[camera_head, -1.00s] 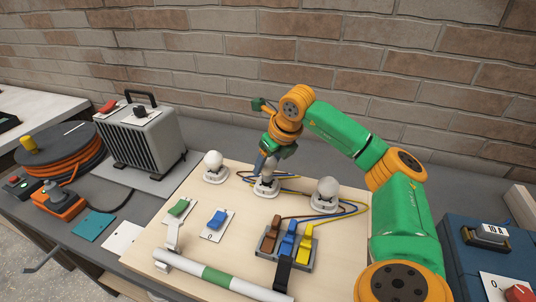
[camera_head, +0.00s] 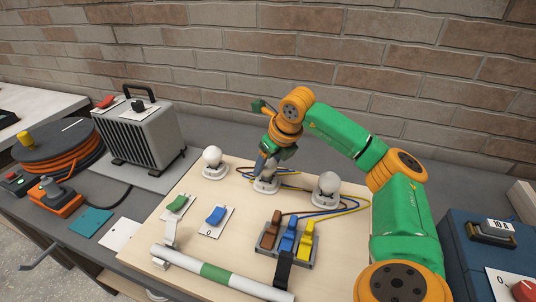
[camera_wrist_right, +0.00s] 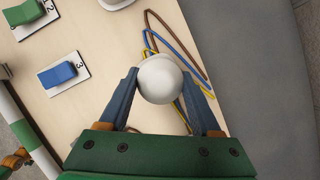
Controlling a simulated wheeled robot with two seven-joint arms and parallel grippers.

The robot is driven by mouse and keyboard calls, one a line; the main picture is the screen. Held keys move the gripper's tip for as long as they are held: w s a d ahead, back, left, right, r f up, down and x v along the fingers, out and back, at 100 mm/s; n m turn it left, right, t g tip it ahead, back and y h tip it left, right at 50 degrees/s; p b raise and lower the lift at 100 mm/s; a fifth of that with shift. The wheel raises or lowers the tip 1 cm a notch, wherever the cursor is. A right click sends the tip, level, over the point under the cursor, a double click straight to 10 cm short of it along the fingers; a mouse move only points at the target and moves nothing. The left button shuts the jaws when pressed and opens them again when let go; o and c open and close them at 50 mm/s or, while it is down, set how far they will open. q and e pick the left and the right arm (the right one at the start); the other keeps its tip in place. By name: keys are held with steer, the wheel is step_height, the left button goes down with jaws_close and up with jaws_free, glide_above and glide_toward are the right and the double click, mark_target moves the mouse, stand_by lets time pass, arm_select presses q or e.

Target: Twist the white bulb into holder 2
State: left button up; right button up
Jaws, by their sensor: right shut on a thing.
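The white bulb (camera_wrist_right: 160,79) sits between the two fingers of my right gripper (camera_head: 265,172), which is shut on it. In the head view the gripper points down at holder 2 (camera_head: 266,187), the middle of three lamp holders on the wooden board (camera_head: 190,255). The gripper hides most of the bulb there, and I cannot tell how deep its base sits in the holder. My left gripper is not in view.
One bulb stands in the left holder (camera_head: 213,160) and a greyer one in the right holder (camera_head: 327,188), both close by. Loose wires (camera_head: 340,212) run behind and right. Switches (camera_head: 215,215) and a coloured terminal block (camera_head: 288,240) lie in front. A heater (camera_head: 145,135) stands left.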

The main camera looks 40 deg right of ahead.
steer(key=shift+f+b, duration=0.35)
steer(key=shift+f, duration=0.15)
steer(key=shift+r+n+y+p, duration=0.15)
steer(key=shift+n+y+p, duration=0.25)
steer(key=shift+n, duration=0.4)
steer(key=shift+d+n+p, duration=0.1)
steer(key=shift+n+p, duration=0.25)
steer(key=shift+n, duration=0.45)
steer(key=shift+y, duration=0.3)
steer(key=shift+n+g+y+p, duration=0.3)
steer(key=shift+n+p, duration=0.3)
steer(key=shift+n, duration=0.3)
steer(key=shift+n+p, duration=0.4)
steer(key=shift+n, duration=0.2)
